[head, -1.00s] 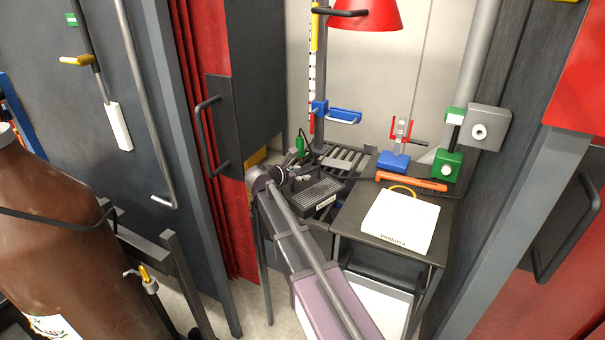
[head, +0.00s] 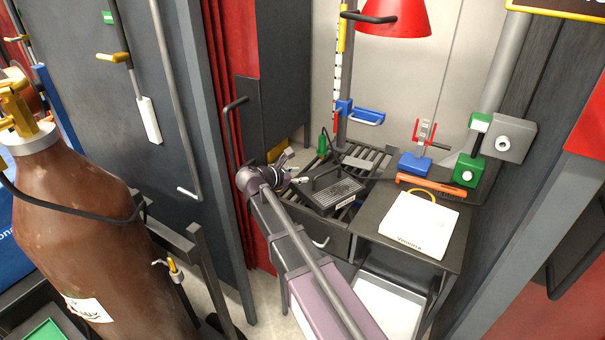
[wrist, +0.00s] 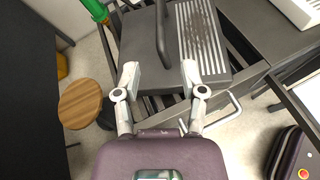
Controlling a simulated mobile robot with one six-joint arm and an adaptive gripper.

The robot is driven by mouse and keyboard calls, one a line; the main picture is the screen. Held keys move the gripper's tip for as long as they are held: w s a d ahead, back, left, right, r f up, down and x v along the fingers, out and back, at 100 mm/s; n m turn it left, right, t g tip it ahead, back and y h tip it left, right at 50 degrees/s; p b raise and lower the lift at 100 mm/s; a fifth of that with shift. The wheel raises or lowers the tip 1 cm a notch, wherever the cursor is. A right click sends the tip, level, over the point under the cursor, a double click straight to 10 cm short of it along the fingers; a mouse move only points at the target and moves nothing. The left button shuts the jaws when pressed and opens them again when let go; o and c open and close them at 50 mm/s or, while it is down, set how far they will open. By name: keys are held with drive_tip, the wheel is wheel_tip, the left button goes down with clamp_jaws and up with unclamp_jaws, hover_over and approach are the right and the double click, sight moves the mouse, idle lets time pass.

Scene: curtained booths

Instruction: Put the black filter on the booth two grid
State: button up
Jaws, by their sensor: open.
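The black filter (head: 340,194) is a flat dark box with a pale ribbed top and a black bar handle. It rests on the front part of the slatted dark grid (head: 372,160) in the booth. In the wrist view the filter (wrist: 201,50) lies just ahead of my gripper (wrist: 160,78), its handle upright between the lines of the two fingers. The fingers are apart with nothing between them. Bare slats of the grid (wrist: 240,42) show beside the filter. In the head view my gripper (head: 298,180) is at the filter's left side, small and partly hidden by my wrist.
A white box (head: 420,222) stands on the dark side table right of the grid, with an orange brush (head: 430,186) behind it. A red lamp shade (head: 393,18) hangs above. A brown gas cylinder (head: 90,235) stands at left. A round wooden stool (wrist: 80,103) is below.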

idle(0.5)
drive_tip(key=s+d+f+m+g+y, duration=0.45)
drive_tip(key=s+d+f+m, duration=0.35)
drive_tip(key=s+d+m, duration=0.25)
drive_tip(key=s+f+m+g+y, duration=0.1)
drive_tip(key=s+m+y, duration=0.2)
drive_tip(key=s+m, duration=0.3)
drive_tip(key=s+f+m+g+y, duration=0.2)
drive_tip(key=s+m+y, duration=0.1)
drive_tip(key=s+m, duration=0.3)
drive_tip(key=shift+s+d+f, duration=0.25)
drive_tip(key=shift+s+f, duration=0.05)
drive_tip(key=shift+s, duration=0.75)
